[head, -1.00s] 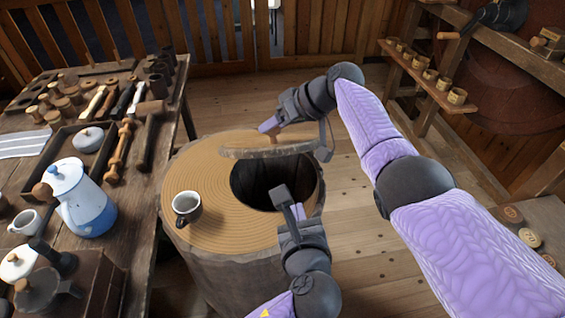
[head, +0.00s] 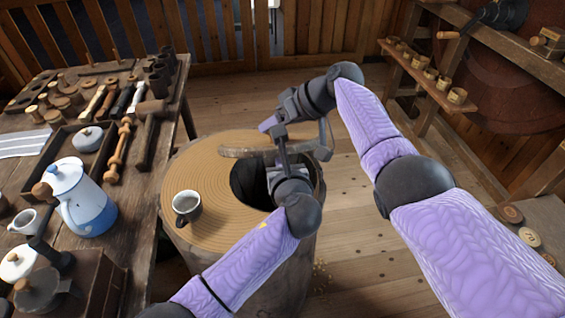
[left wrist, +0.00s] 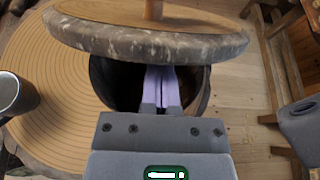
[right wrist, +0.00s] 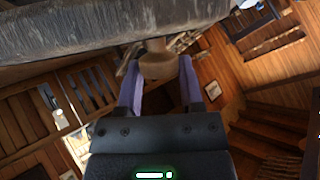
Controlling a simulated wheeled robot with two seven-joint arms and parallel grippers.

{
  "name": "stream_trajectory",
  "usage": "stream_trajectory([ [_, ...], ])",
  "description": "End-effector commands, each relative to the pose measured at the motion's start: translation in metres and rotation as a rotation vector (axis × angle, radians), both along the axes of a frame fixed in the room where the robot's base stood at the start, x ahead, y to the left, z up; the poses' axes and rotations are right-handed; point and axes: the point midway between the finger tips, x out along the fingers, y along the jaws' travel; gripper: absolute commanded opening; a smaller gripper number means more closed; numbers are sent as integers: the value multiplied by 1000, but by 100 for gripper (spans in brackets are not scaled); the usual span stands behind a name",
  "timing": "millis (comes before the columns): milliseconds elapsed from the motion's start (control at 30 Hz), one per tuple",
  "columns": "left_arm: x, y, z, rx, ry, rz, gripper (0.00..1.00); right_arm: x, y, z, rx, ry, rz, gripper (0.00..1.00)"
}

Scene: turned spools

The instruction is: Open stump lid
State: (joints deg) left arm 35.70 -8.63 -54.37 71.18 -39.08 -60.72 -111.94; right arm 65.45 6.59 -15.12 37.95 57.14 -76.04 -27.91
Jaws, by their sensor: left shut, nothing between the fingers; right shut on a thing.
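The stump (head: 205,165) has a ringed top and a dark round opening (head: 248,182). The lid (head: 240,152), a wooden disc with a barky rim, is off the opening, above its far side. My right gripper (head: 270,124) is shut on the lid's wooden knob (right wrist: 158,62), seen between its fingers in the right wrist view. My left gripper (left wrist: 162,72) is shut and empty. Its lilac fingers lie together over the opening in the left wrist view, with tips close to the lid's rim (left wrist: 150,42); contact is unclear. In the head view it hides part of the lid.
A mug (head: 186,206) stands on the stump top, left of the opening. The workbench (head: 130,215) on the left holds a blue and white pot (head: 85,205), tools and spools. A shelf (head: 430,80) with small cups is at the right. The floor behind the stump is clear.

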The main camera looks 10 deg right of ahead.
Motion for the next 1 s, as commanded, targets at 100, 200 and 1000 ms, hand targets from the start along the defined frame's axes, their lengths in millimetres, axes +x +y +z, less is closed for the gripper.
stream_trajectory([
  [100, 1, 0, 1, -1, 0, 0, 0, 0, 0, 0, 0, -1, -1, 0],
  [200, 1, 0, 1, -1, 0, 0, 0, 0, 0, 0, 0, -1, -1, 0],
  [1000, 8, 0, 15, -1, -4, -1, 0, -1, 0, -1, -1, 3, 1, 83],
])
